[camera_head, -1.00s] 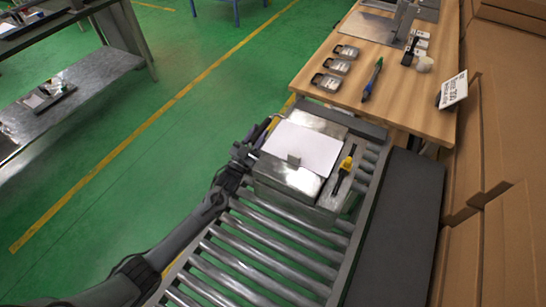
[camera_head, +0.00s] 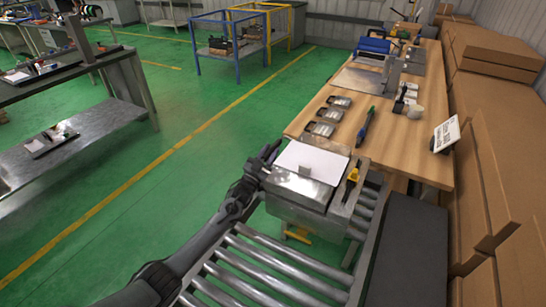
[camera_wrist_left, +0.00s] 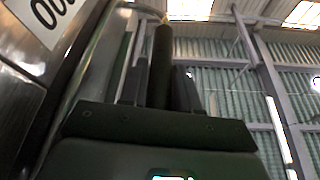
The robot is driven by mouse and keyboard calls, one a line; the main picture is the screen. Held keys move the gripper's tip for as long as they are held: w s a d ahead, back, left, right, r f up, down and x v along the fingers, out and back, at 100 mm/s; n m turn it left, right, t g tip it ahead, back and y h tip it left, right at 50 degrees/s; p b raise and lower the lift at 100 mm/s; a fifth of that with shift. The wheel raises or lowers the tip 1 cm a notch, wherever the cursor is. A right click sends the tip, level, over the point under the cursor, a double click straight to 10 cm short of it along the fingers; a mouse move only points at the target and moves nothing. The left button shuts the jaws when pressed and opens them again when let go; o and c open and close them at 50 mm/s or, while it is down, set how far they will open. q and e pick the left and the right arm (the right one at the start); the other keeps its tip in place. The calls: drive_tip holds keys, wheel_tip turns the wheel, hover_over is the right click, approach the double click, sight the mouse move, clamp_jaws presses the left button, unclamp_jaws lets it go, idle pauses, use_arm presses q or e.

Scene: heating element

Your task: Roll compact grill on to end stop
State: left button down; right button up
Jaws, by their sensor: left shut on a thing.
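The compact grill (camera_head: 300,192) is a metal box with a white sheet (camera_head: 312,163) on top and a yellow-and-black tool (camera_head: 353,174) on its right side. It sits on the roller conveyor (camera_head: 270,258) at the far end, close to the wooden table. My left gripper (camera_head: 262,166) is at the grill's left side. The left wrist view shows its fingers (camera_wrist_left: 160,88) shut on a dark round bar (camera_wrist_left: 162,62), which looks like the grill's handle. The end stop cannot be clearly made out behind the grill; whether they touch is hidden. My right gripper is out of view.
The wooden table (camera_head: 395,150) beyond the conveyor holds several small metal trays and a green-and-black tool (camera_head: 366,125). A dark flat panel (camera_head: 411,250) runs along the conveyor's right, with cardboard boxes (camera_head: 500,130) beyond. The near rollers are clear.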

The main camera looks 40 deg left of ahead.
use_arm(q)
drive_tip(key=c, duration=0.9)
unclamp_jaws()
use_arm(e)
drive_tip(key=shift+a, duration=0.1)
use_arm(q)
drive_tip(key=shift+s, duration=0.1)
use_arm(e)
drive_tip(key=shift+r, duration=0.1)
use_arm(q)
drive_tip(key=shift+s+d+f+p, duration=0.15)
drive_tip(key=shift+s+f+p, duration=0.15)
drive_tip(key=shift+s, duration=0.3)
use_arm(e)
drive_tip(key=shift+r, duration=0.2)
use_arm(q)
drive_tip(key=p+v, duration=0.1)
drive_tip(key=v, duration=0.5)
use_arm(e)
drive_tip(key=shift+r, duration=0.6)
